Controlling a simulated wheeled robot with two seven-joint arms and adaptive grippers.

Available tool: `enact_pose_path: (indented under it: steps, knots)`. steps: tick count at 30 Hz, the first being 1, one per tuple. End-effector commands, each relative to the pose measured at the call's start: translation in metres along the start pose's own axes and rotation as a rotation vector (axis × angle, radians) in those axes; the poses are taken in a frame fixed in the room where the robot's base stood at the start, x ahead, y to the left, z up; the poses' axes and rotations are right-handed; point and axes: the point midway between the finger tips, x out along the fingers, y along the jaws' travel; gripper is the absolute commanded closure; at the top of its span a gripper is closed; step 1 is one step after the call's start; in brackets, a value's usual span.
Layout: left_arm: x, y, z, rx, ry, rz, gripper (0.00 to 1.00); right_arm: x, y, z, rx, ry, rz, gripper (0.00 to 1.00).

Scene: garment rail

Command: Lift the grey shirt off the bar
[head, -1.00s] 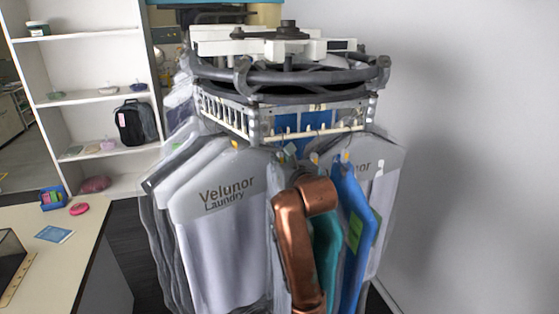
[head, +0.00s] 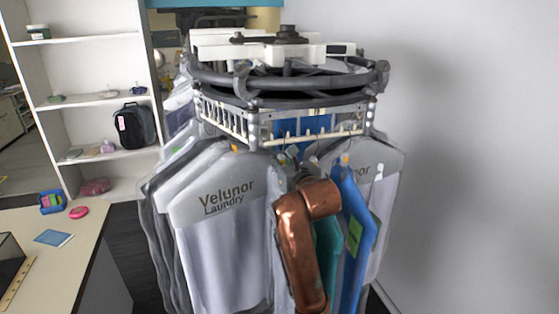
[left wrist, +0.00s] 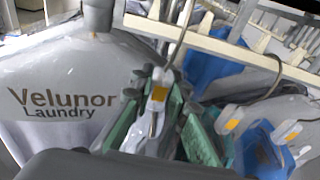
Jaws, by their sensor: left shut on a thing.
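Several garments hang on the round rail (head: 290,78). Grey covers marked "Velunor Laundry" (head: 225,195) hang left of my copper arm link, and another (head: 385,190) hangs at the right. A narrow pale grey garment (head: 281,250) shows beside the link; I cannot tell for sure which one is the grey shirt. My left gripper (head: 291,160) is mostly hidden at the bar. In the left wrist view, its grey fingers (left wrist: 148,82) are shut around a hanger neck with an orange tag (left wrist: 158,93), close under the bar (left wrist: 215,45). My right gripper is not in view.
Teal (head: 326,250) and blue (head: 352,235) garments hang close on the right of my arm link. White shelves (head: 95,95) and a desk (head: 70,265) stand at the left. A bare wall (head: 480,150) is at the right.

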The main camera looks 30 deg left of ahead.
Motion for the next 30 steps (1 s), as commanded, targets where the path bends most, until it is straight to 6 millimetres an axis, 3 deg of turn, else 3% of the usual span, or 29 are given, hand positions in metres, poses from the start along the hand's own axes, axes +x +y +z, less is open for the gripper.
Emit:
enact_pose_path:
  steps: [30]
  knots:
    - [-0.054,0.0,-0.007,-0.001,-0.002,-0.001,1.0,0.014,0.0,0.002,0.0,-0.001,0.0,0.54]
